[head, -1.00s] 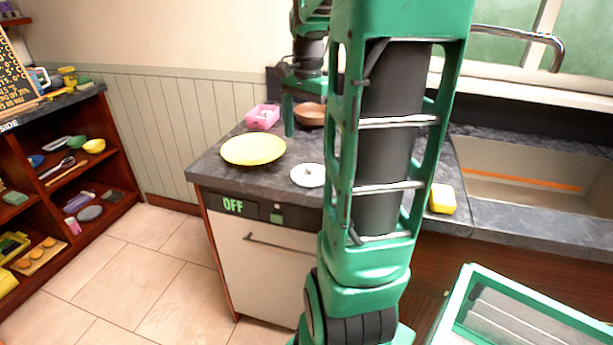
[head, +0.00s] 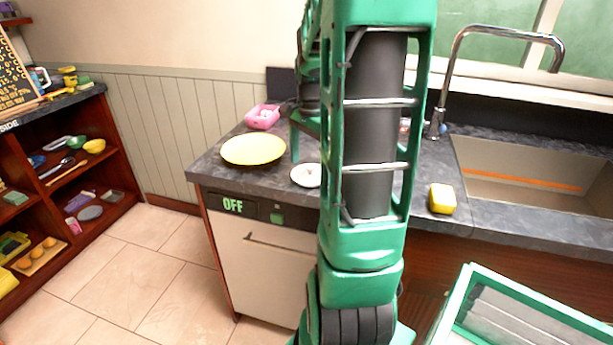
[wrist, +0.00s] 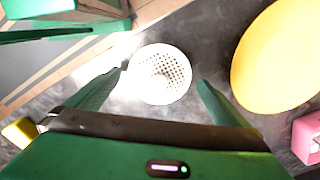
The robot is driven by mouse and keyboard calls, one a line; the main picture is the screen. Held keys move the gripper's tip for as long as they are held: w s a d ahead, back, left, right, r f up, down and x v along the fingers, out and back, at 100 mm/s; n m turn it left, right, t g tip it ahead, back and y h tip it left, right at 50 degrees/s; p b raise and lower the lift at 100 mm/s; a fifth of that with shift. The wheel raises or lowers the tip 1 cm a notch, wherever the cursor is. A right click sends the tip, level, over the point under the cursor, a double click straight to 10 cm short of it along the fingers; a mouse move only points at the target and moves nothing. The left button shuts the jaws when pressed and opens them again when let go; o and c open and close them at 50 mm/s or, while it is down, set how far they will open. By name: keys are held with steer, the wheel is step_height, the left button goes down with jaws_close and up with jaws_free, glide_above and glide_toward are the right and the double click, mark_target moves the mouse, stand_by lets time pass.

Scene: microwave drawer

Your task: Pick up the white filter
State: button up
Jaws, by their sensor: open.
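The white filter (wrist: 165,66) is a round, perforated disc on the dark counter, seen in the wrist view between my finger tips. My gripper (wrist: 160,77) is open, one green finger on each side of the filter and apart from it. The filter also shows in the head view (head: 303,176) as a small white round, its right part hidden behind my arm. In the head view my gripper is largely hidden by my arm. The height of the fingers above the counter is hard to tell.
A yellow plate (head: 253,149) lies left of the filter, with a pink container (head: 262,117) behind it. A yellow sponge-like block (head: 442,198) sits to the right, near the sink (head: 540,185). A tap (head: 500,32) rises behind. Shelves (head: 50,170) stand far left.

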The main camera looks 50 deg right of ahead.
steer(key=shift+f, duration=0.5)
steer(key=c, duration=1)
